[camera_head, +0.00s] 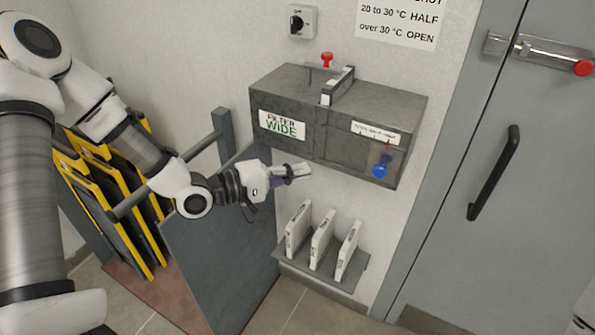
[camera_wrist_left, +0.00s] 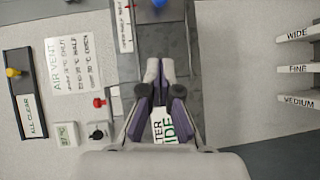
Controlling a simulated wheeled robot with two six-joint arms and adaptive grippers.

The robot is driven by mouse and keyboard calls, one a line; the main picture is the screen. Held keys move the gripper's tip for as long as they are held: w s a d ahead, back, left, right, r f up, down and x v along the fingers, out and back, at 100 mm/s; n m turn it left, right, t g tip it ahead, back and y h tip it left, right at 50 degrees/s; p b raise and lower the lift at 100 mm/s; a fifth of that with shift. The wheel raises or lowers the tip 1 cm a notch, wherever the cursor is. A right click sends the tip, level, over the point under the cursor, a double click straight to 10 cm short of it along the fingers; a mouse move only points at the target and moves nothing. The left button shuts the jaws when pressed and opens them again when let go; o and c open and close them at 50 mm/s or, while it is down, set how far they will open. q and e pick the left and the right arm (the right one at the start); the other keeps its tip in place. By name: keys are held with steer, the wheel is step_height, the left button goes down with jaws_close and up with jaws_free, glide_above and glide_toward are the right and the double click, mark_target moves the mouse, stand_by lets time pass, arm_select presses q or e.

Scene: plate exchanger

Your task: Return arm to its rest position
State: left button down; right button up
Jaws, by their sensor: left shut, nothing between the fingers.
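My left arm (camera_head: 130,145) comes in from the left in the head view. Its gripper (camera_head: 300,171) is in the air, in front of the lower edge of the grey filter box (camera_head: 345,152). In the left wrist view the left gripper (camera_wrist_left: 158,68) has its fingertips together with nothing between them. Behind it is the box, whose "FILTER WIDE" label (camera_head: 282,125) is partly hidden by the fingers in the wrist view. I cannot tell whether the gripper touches the box. My right gripper is not in view.
A shelf (camera_head: 325,272) below the box holds white cartridges labelled WIDE (camera_wrist_left: 297,35), FINE (camera_wrist_left: 297,69) and MEDIUM (camera_wrist_left: 297,100). Yellow-edged plates (camera_head: 100,205) and a grey panel (camera_head: 215,255) stand near my arm. A grey door (camera_head: 500,230) with a black handle (camera_head: 494,172) is right.

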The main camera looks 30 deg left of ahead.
arm_select(q)
steer(key=s+d+f+m+g+y, duration=0.1)
steer(key=s+d+f+g+y, duration=0.15)
steer(key=s+f, duration=0.45)
steer(key=s+d+f+g+y, duration=0.1)
steer(key=s+d+f+g, duration=0.2)
steer(key=f, duration=0.8)
steer(key=s+d+f+m+g+y, duration=0.1)
steer(key=s+f+g, duration=0.35)
steer(key=f, duration=0.55)
steer(key=s+a+f+m+g+y, duration=0.1)
steer(key=s+a+f+m+y, duration=0.2)
steer(key=s, duration=0.3)
steer(key=s+a+f+m+g+y, duration=0.2)
steer(key=s+a+f+m+y, duration=0.1)
steer(key=s, duration=0.3)
steer(key=shift+a+m+b, duration=0.3)
steer(key=shift+m+b, duration=0.1)
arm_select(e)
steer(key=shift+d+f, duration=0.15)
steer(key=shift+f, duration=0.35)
arm_select(q)
steer(key=shift+r, duration=0.1)
